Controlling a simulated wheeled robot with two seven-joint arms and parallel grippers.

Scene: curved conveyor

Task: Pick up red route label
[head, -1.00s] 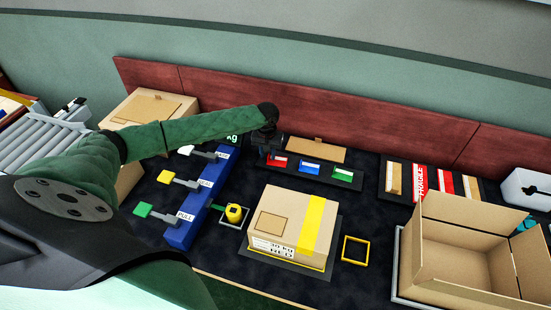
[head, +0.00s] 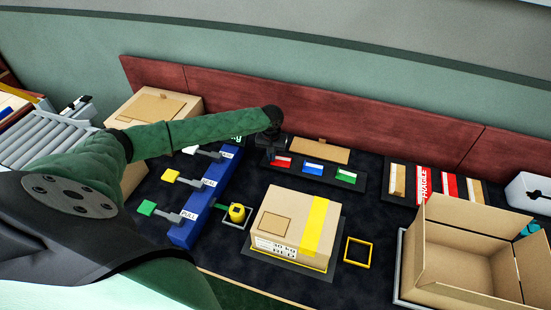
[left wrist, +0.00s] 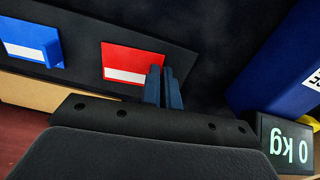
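The red route label (head: 282,162) lies at the left end of a dark rack, beside a blue label (head: 312,168) and a green label (head: 346,176). In the left wrist view the red label (left wrist: 132,62) lies flat with a white stripe. My left gripper (head: 272,156) is at the label's left end in the head view. In the left wrist view its fingers (left wrist: 163,72) are close together at the label's lower right corner, where its raised tab is hidden behind them. The blue label (left wrist: 30,38) shows its own tab clear. My right gripper is not in view.
A blue lever block (head: 205,205) stands left of the rack. A 0 kg display (left wrist: 290,145) is near the gripper. A closed carton (head: 285,220) stands in front, and an open carton (head: 465,240) at right. A red-brown wall (head: 330,105) runs behind the rack.

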